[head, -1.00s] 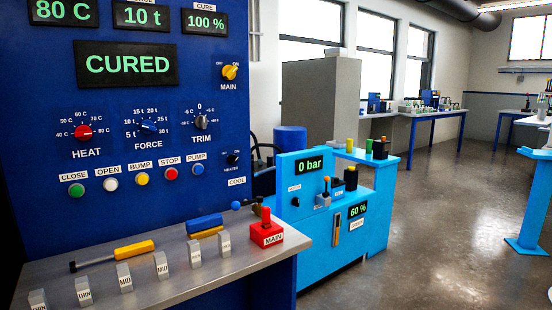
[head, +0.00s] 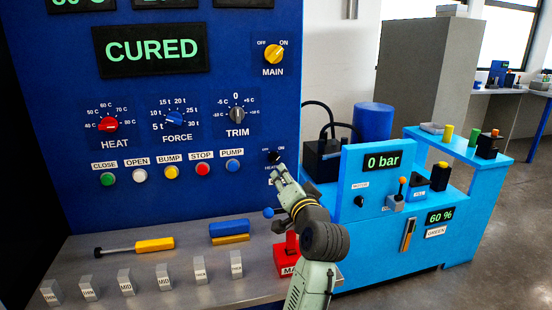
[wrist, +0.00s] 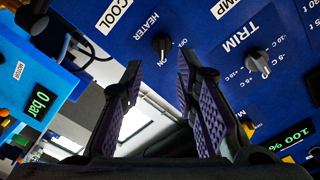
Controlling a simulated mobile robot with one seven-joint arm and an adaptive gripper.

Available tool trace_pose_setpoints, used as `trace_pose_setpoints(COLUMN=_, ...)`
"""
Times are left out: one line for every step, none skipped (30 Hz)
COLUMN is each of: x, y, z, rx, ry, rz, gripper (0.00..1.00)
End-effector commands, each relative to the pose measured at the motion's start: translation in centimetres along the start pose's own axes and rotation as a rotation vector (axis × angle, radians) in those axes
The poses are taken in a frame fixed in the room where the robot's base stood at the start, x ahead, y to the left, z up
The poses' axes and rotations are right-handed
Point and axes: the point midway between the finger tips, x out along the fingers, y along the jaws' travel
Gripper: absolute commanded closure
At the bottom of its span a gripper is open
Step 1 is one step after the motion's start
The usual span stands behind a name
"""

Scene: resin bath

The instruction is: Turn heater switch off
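The heater switch (head: 273,157) is a small black rotary knob at the lower right of the blue press panel. In the wrist view the heater switch (wrist: 161,43) shows beside its HEATER label, with OFF and ON marks. Its pointer looks turned toward ON, though it is small. My gripper (head: 279,174) is just below and in front of the switch in the head view, partly covering the labels there. In the wrist view my gripper (wrist: 159,63) is open and empty, its two purple-padded fingers apart. The switch lies just beyond the fingertips, not touched as far as I can see.
The TRIM knob (head: 237,115) and PUMP button (head: 232,165) are left of the switch. Below, the grey bench (head: 215,285) carries a screwdriver (head: 140,246), labelled blocks and a red MAIN block (head: 286,258). A light-blue console (head: 358,168) stands right.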

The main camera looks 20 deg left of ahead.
Motion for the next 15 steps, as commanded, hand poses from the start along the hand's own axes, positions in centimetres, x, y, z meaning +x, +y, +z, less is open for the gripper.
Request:
trace_pose_setpoints(x=0.9, y=-0.3, z=0.0, rx=0.001, ry=-0.004, rz=-0.003, gripper=0.72)
trace_pose_setpoints(x=1.4, y=-0.4, z=0.0, rx=0.0, ry=-0.004, rz=-0.004, gripper=0.72)
trace_pose_setpoints(x=2.1, y=-0.4, z=0.0, rx=-0.001, ry=-0.003, rz=-0.004, gripper=0.72)
trace_pose_setpoints(x=2.7, y=-0.5, z=-0.1, rx=-0.001, ry=-0.003, rz=-0.004, gripper=0.72)
trace_pose_setpoints(x=3.4, y=-0.5, z=-0.1, rx=-0.001, ry=-0.002, rz=-0.004, gripper=0.72)
trace_pose_setpoints(x=4.2, y=-0.5, z=0.0, rx=-0.001, ry=-0.003, rz=-0.004, gripper=0.72)
trace_pose_setpoints(x=4.7, y=-0.5, z=-0.1, rx=-0.002, ry=-0.002, rz=-0.004, gripper=0.72)
trace_pose_setpoints(x=5.3, y=-0.5, z=-0.1, rx=-0.002, ry=-0.002, rz=-0.004, gripper=0.72)
trace_pose_setpoints(x=6.0, y=-0.5, z=-0.1, rx=-0.002, ry=-0.001, rz=-0.004, gripper=0.72)
trace_pose_setpoints(x=6.5, y=-0.5, z=-0.1, rx=-0.002, ry=-0.001, rz=-0.003, gripper=0.72)
trace_pose_setpoints(x=7.0, y=-0.4, z=-0.1, rx=-0.003, ry=-0.001, rz=-0.003, gripper=0.72)
trace_pose_setpoints(x=7.6, y=-0.4, z=-0.1, rx=-0.003, ry=0.0, rz=-0.004, gripper=0.72)
trace_pose_setpoints(x=8.0, y=-0.4, z=-0.1, rx=-0.004, ry=0.0, rz=-0.004, gripper=0.72)
trace_pose_setpoints(x=8.3, y=-0.4, z=-0.1, rx=-0.004, ry=0.001, rz=-0.004, gripper=0.72)
trace_pose_setpoints(x=8.7, y=-0.4, z=-0.1, rx=-0.003, ry=0.001, rz=-0.004, gripper=0.72)
